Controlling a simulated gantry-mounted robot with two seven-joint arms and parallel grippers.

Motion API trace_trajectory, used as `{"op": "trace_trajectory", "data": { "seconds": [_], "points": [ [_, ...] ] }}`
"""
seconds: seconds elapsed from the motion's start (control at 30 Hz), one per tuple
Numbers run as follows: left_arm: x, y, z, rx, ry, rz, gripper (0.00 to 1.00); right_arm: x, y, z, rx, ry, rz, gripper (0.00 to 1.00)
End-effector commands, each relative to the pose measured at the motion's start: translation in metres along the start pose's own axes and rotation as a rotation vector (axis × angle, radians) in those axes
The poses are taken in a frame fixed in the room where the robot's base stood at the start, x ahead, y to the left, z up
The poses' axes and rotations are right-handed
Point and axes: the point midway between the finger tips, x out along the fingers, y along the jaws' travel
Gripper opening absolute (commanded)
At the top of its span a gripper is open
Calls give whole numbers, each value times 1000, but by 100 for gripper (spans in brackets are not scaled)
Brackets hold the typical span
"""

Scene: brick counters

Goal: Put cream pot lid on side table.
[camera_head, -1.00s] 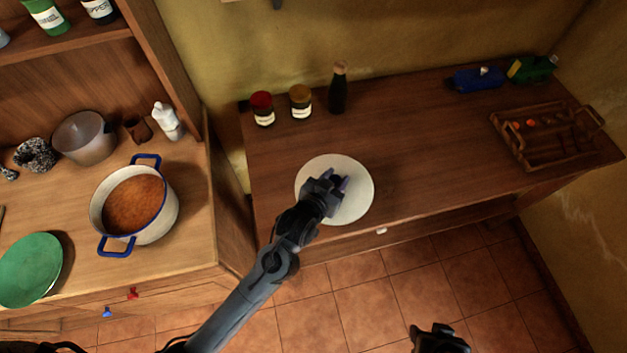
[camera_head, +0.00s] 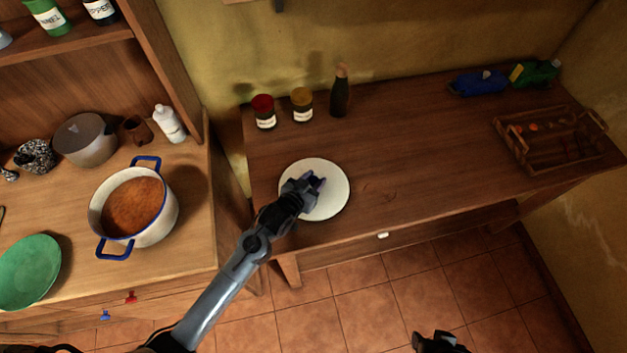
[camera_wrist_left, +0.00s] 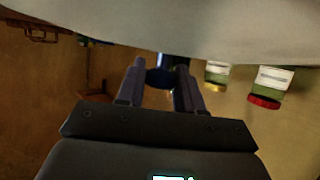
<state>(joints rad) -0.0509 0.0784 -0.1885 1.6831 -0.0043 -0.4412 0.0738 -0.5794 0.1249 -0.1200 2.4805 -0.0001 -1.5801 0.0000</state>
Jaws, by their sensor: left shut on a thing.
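The cream pot lid (camera_head: 328,204) is a round, cream-white disc over the front left part of the wooden side table (camera_head: 430,160). My left gripper (camera_head: 314,184) is above the lid and shut on its dark blue knob. In the left wrist view the lid (camera_wrist_left: 200,22) fills the top, with the knob between the fingers of my left gripper (camera_wrist_left: 160,78). I cannot tell whether the lid touches the table. My right gripper (camera_head: 440,343) shows only in part at the bottom edge, and its jaws are not clear.
A red-lidded jar (camera_head: 264,112), a yellow-lidded jar (camera_head: 302,105) and a dark bottle (camera_head: 340,95) stand behind the lid. A wooden tray (camera_head: 550,165) is at the table's right end. The uncovered pot (camera_head: 160,225) is on the left counter. The table's middle is clear.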

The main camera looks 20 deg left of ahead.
Motion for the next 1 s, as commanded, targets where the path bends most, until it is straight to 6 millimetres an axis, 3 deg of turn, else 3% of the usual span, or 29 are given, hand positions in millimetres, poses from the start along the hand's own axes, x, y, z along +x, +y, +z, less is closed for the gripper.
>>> {"op": "trace_trajectory", "data": {
  "seconds": [0.83, 0.87, 1.0],
  "points": [
    [5, 0, 12, 1, 3, 0, 0, 3, -2, 1, 7, -1, -6, 45],
    [5, 0, 13, 1, 1, 0, 41, 3, -2, 1, 7, -1, -5, 45],
    [5, 0, 13, 1, 1, 0, 62, 3, -1, 1, 3, -1, -2, 45]
  ]
}}
